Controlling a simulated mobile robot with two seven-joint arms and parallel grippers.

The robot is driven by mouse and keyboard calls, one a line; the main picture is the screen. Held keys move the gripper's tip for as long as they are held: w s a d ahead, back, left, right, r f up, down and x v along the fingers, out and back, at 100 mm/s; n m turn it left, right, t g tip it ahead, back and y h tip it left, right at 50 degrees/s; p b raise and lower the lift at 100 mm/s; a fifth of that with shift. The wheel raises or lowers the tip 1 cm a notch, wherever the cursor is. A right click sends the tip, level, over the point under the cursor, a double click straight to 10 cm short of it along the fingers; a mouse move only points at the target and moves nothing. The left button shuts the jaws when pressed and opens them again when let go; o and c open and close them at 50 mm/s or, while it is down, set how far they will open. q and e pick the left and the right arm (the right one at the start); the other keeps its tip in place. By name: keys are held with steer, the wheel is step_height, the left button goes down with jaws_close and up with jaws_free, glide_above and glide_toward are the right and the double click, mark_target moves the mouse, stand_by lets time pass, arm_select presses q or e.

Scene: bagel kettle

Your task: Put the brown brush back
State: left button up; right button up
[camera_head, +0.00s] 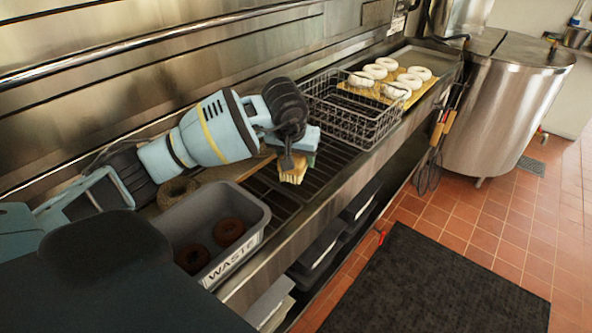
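My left gripper (290,156) is over the dark slatted counter, between the waste bin and the wire basket. Its fingers are around a brush (293,174), whose pale yellow bristles point down below the fingertips. The brush's body is mostly hidden by the gripper, so its brown colour is hard to confirm. I cannot tell whether the bristles touch the slats. My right gripper is not in view.
A grey bin marked WASTE (262,214) holds dark bagels, with another bagel (178,190) behind it. Beyond are pale bagels (386,69), a steel kettle (508,105) and hanging wooden-handled tools (437,133).

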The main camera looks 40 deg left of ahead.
mark_target(293, 155)
arm_select(q)
steer(key=shift+f, duration=2)
steer(key=shift+f, duration=0.15)
steer(key=o, duration=1)
steer(key=shift+c, duration=0.2)
steer(key=shift+r, duration=0.35)
steer(key=v, duration=1.1)
steer(key=shift+s+r+p, duration=0.25)
steer(key=shift+s+p, duration=0.05)
